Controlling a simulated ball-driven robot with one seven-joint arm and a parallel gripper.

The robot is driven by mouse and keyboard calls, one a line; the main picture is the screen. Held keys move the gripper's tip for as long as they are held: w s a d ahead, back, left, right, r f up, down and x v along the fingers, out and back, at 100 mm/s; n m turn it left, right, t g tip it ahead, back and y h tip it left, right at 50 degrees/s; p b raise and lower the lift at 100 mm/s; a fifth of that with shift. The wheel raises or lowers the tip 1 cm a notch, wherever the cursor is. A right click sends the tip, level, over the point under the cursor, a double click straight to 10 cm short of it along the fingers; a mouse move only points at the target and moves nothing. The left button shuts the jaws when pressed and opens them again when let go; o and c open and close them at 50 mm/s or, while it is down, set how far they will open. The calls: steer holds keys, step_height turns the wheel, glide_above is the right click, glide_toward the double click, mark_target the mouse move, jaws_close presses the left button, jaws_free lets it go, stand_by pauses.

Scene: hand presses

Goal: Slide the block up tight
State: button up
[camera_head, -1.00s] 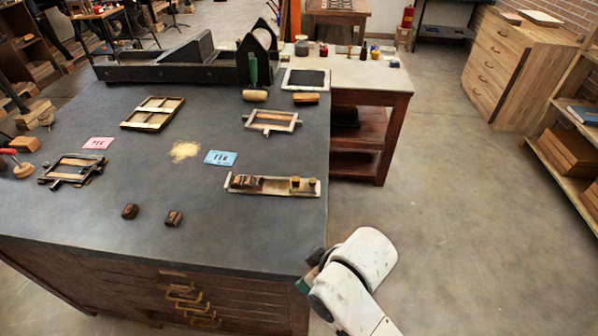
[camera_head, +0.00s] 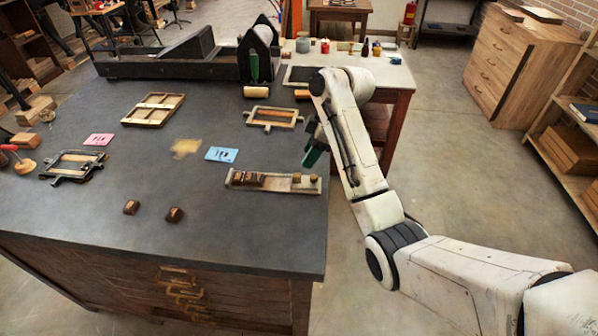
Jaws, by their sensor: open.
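A long, shallow pale tray (camera_head: 308,187) lies near the right edge of the dark worktop. Dark brown wooden pieces (camera_head: 248,179) sit in its left part, with a lighter wooden piece (camera_head: 277,183) beside them. A small block (camera_head: 297,178) stands in the right part, apart from the tray's right end. Small gaps between the pieces are too fine to judge. My gripper (camera_head: 314,150), with a green part showing, hangs just above and behind the tray's right end. It is open, appears empty and touches no block that I can see.
Two small dark blocks (camera_head: 174,214) lie in front of the tray. A blue card (camera_head: 221,154), a pink card (camera_head: 99,139) and wooden frames (camera_head: 153,109) lie further left and back. A black press (camera_head: 170,62) stands along the back.

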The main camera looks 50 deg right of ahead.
mark_target(297, 175)
steer(key=x, duration=0.3)
steer(key=p+x, duration=0.1)
steer(key=x, duration=0.2)
steer(key=d+x, duration=0.1)
steer(key=x, duration=0.2)
steer(key=shift+w+f+p, duration=0.25)
steer(key=shift+f+p, duration=0.05)
steer(key=shift+p, duration=0.1)
steer(key=shift+c, duration=0.5)
jaws_close()
